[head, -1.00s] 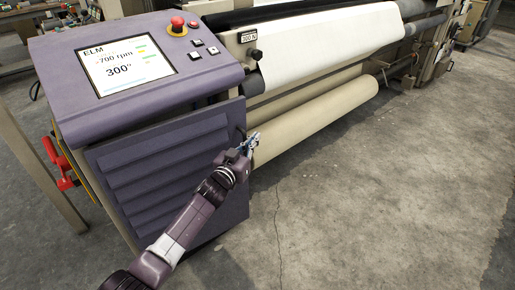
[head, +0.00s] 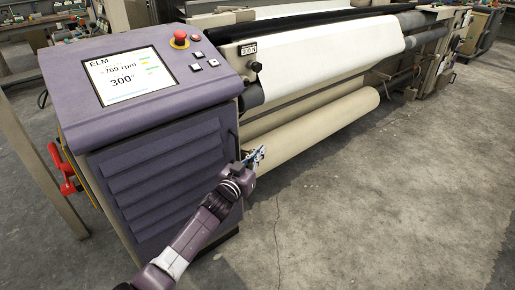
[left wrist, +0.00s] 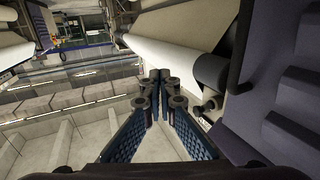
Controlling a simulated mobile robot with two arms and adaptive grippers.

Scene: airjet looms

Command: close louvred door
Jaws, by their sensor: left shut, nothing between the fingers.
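The purple louvred door (head: 160,180) is on the front of the loom's control cabinet in the head view. It looks nearly flush with the cabinet; I cannot tell if it is fully closed. My left gripper (head: 257,158) is just past the door's right edge, shut and empty. In the left wrist view its fingertips (left wrist: 158,92) meet, and no contact with the door shows. My right gripper is out of view.
The control panel with its screen (head: 122,76) and red stop button (head: 180,38) tops the cabinet. A cream cloth roll (head: 320,125) lies right behind my gripper. A red handle (head: 64,170) sticks out at the cabinet's left. The concrete floor (head: 370,220) to the right is clear.

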